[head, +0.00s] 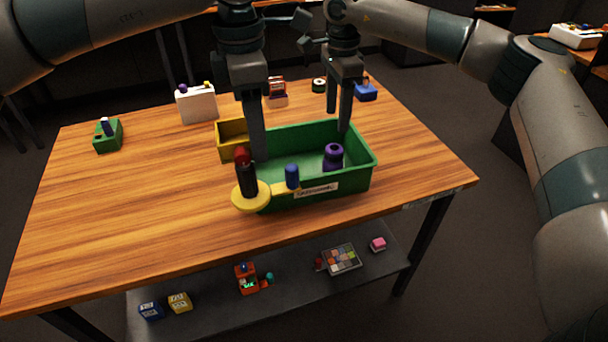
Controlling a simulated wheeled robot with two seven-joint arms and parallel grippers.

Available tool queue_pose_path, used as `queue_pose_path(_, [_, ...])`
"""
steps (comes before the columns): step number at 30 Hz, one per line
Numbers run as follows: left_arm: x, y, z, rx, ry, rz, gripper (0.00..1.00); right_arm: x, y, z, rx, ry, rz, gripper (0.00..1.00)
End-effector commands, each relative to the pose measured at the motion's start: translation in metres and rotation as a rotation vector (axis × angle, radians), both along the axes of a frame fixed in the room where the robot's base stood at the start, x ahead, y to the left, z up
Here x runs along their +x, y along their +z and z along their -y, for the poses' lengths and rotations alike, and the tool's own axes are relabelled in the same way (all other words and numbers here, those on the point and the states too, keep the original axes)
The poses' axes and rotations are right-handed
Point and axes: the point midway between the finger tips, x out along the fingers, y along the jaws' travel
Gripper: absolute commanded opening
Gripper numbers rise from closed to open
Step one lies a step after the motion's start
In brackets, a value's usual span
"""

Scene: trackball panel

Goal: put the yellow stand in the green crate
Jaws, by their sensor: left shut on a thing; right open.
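The yellow stand (243,201) has a round yellow base, an upright black post with a red top, and a yellow arm carrying a blue peg. It overlaps the front left corner of the green crate (362,180); its exact height is hard to judge. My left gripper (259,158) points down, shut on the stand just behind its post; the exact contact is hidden. My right gripper (339,122) is open and empty over the right part of the crate. A purple object (333,153) with a rounded top is inside the crate.
A yellow bin (226,145) stands against the crate's left side. A white box (197,104), a green block (108,136), a red item (277,92) and a blue item (366,91) stand farther back. The left and front left of the wooden table (130,210) are clear.

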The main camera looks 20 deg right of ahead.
Motion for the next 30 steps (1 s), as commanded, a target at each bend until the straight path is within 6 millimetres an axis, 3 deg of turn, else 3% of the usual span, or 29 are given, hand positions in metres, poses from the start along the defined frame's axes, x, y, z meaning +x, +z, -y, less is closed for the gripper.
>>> queue_pose_path(1, [-0.020, 0.003, 0.014, 0.002, -0.011, 0.002, 0.11, 0.000, 0.000, 0.000, 0.000, 0.000, 0.000, 0.55])
queue_pose_path(6, [-0.084, 0.009, 0.045, 0.008, -0.008, 0.000, 0.11, 0.000, 0.000, 0.000, 0.000, 0.000, 0.000, 0.55])
queue_pose_path(12, [-0.140, 0.011, 0.063, 0.020, 0.001, -0.002, 0.11, 0.000, 0.000, 0.000, 0.000, 0.000, 0.000, 0.55])
queue_pose_path(18, [-0.163, 0.011, 0.067, 0.026, 0.007, -0.002, 0.11, 0.000, 0.000, 0.000, 0.000, 0.000, 0.000, 0.55])
queue_pose_path(30, [-0.162, 0.010, 0.067, 0.027, 0.008, 0.006, 0.11, 0.000, 0.000, 0.000, 0.000, 0.000, 0.000, 0.55])
